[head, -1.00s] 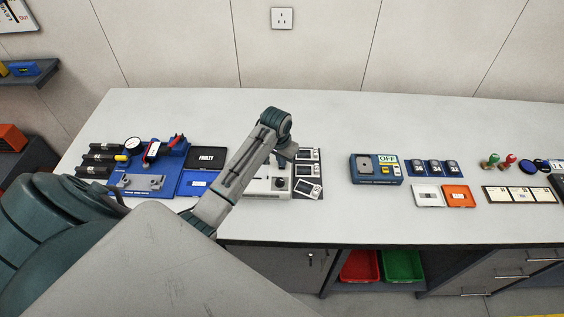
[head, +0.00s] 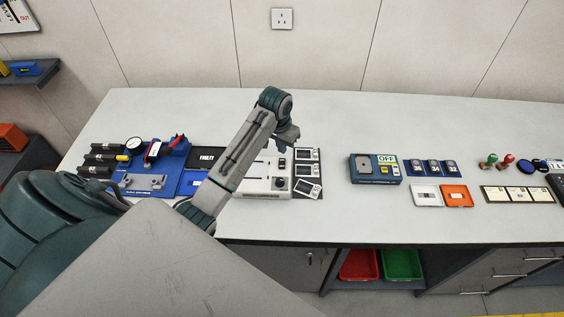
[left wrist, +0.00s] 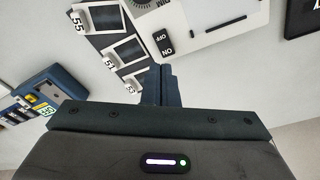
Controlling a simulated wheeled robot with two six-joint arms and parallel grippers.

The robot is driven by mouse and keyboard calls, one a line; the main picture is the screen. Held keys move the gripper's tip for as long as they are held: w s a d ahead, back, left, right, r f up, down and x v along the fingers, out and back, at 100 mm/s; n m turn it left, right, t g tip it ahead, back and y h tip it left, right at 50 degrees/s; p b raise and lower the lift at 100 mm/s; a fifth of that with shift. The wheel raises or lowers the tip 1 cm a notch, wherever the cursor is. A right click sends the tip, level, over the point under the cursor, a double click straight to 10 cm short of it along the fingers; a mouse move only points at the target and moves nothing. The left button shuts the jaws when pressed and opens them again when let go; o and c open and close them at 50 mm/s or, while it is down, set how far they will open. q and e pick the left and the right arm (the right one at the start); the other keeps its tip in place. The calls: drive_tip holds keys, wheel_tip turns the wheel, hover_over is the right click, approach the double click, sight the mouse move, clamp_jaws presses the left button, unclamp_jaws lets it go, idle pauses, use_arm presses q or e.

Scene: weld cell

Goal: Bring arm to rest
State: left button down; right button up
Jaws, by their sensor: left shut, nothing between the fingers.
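My left arm comes in from the left across the bench (head: 330,222). Its gripper (head: 290,143) is above the white device (head: 264,185), close to the cards with small screens (head: 307,169), and looks clear of them. In the left wrist view the two fingers (left wrist: 161,86) are together with nothing between them. That view also shows the white device (left wrist: 215,22) and the numbered cards (left wrist: 127,50) beyond the fingers. My right gripper is in neither view.
A blue fixture with a gauge (head: 150,165) and a black FAULTY tray (head: 206,158) are left of my forearm. A blue box marked OFF (head: 375,169), an orange tray (head: 457,196) and stamps (head: 508,160) stand to the right. The bench's back strip is clear.

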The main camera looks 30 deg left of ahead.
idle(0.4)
